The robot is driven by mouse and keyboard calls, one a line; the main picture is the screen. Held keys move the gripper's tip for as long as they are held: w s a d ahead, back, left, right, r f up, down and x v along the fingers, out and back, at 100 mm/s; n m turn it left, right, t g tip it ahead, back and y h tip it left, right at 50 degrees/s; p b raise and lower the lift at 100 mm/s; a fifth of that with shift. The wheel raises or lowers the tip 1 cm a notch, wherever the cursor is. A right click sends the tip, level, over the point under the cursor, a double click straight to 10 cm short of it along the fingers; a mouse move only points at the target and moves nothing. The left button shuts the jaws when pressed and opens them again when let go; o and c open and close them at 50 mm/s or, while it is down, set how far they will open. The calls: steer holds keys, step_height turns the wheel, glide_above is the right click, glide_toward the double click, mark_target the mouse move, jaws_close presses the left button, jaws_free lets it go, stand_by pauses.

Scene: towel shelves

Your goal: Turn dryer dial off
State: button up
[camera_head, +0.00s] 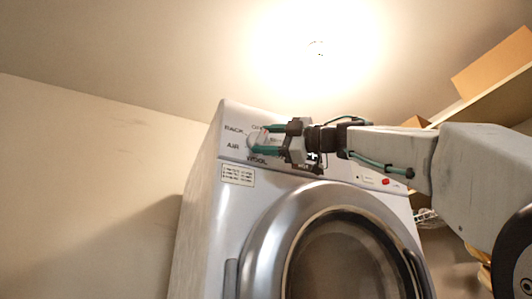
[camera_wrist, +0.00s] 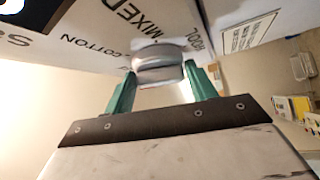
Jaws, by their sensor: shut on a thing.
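The silver dryer (camera_head: 207,190) stands in the middle of the head view, with its round glass door (camera_head: 345,262) below the control panel. The light-coloured dial (camera_head: 253,141) is at the panel's left, ringed by labels such as RACK, AIR and WOOL. In the wrist view the dial (camera_wrist: 158,66) is a rounded silver knob beside the words MIXED, COTTON and WOOL. My gripper (camera_head: 260,140) has its two teal fingers on either side of the dial, shut on it; they also flank it in the wrist view (camera_wrist: 160,78). The dial's pointer mark is not clear.
A red button (camera_head: 386,182) sits at the panel's right. A wooden shelf (camera_head: 485,100) with a cardboard box (camera_head: 495,62) is at the upper right. The wall (camera_head: 90,170) left of the dryer is bare. Shelves with small items (camera_wrist: 300,105) show at the wrist view's right.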

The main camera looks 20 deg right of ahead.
steer(key=shift+r+n+g+h, duration=0.2)
steer(key=shift+n+g+h, duration=0.5)
steer(key=shift+n+g, duration=0.7)
steer(key=shift+n, duration=0.3)
steer(key=o, duration=0.9)
steer(key=v, duration=0.8)
